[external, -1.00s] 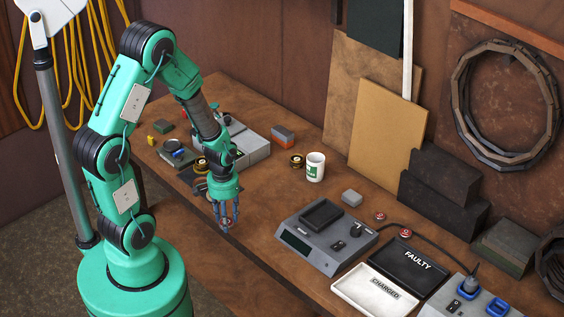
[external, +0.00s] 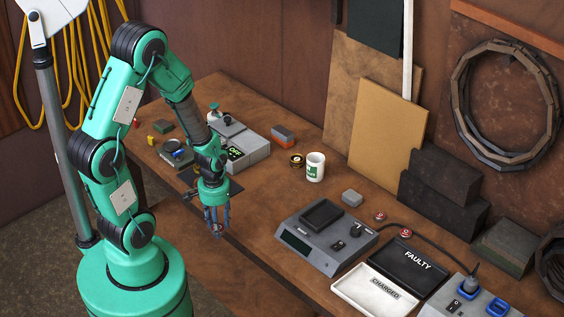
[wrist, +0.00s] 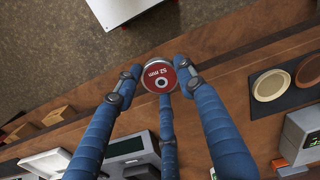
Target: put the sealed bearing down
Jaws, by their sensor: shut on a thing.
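The sealed bearing (wrist: 159,77), a round piece with a red face marked 52 mm, is held between the fingertips of my gripper (wrist: 158,80) in the wrist view. In the external view my gripper (external: 217,231) points down by the bench's front edge, its blue fingers shut around the bearing, which is small and mostly hidden there. I cannot tell how high the bearing is above the bench.
The wooden bench (external: 262,205) has clear room right of my gripper. A grey device with a green display (external: 238,150) stands behind it.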

